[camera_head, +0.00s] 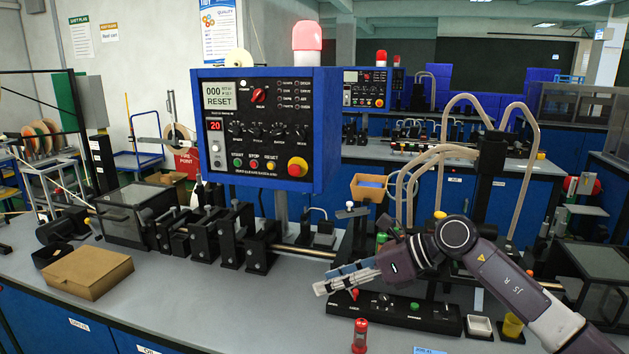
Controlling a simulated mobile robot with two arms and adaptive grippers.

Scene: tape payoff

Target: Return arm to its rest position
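My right arm comes in from the lower right. Its gripper (335,281) points left over the bench, in front of the machine's black uprights and above a low black control box (420,316). The pale fingers lie nearly side by side. A bluish part shows beside them, and I cannot tell whether it is between them or behind. No clear gap or held object can be made out. My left arm and gripper are not in view.
A blue control panel (262,130) stands above the grey bench (190,300). A cardboard box (90,272) lies at the left. A small red object (360,335) stands at the front, with a white tray (480,327) and yellow cup (512,326) at right. Curved tubes rise behind my arm.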

